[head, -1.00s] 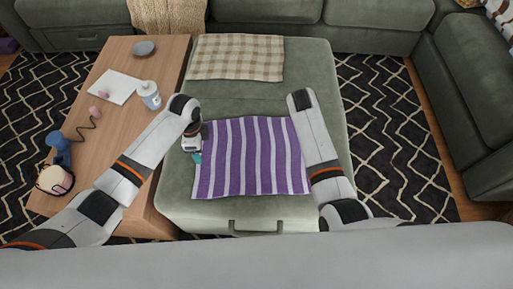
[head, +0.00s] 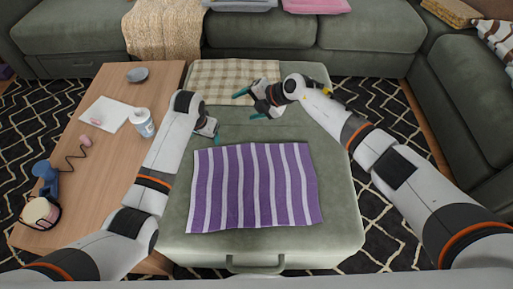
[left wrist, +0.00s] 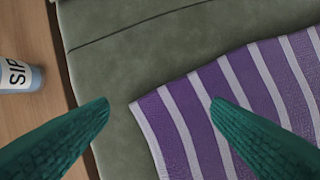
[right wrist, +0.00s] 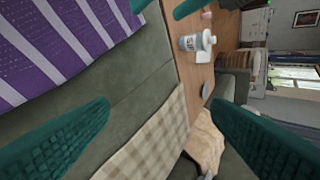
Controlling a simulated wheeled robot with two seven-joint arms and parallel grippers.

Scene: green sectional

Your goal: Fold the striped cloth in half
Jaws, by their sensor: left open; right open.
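The purple and white striped cloth (head: 253,187) lies flat and spread out on the green ottoman (head: 340,225). My left gripper (head: 212,136) is open just above the cloth's far left corner. In the left wrist view that corner of the striped cloth (left wrist: 185,125) lies between and beyond the open green fingers (left wrist: 160,102). My right gripper (head: 252,104) is open and empty, past the cloth's far edge, near the checked cloth. In the right wrist view, the striped cloth (right wrist: 50,40) is at the upper left, away from the fingers (right wrist: 160,108).
A beige checked cloth (head: 215,80) lies on the ottoman's far end. The wooden table (head: 95,185) on the left holds a white bottle (head: 143,123), paper (head: 106,113), a grey dish (head: 138,75) and a blue handset (head: 43,172). Green sofas surround the ottoman.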

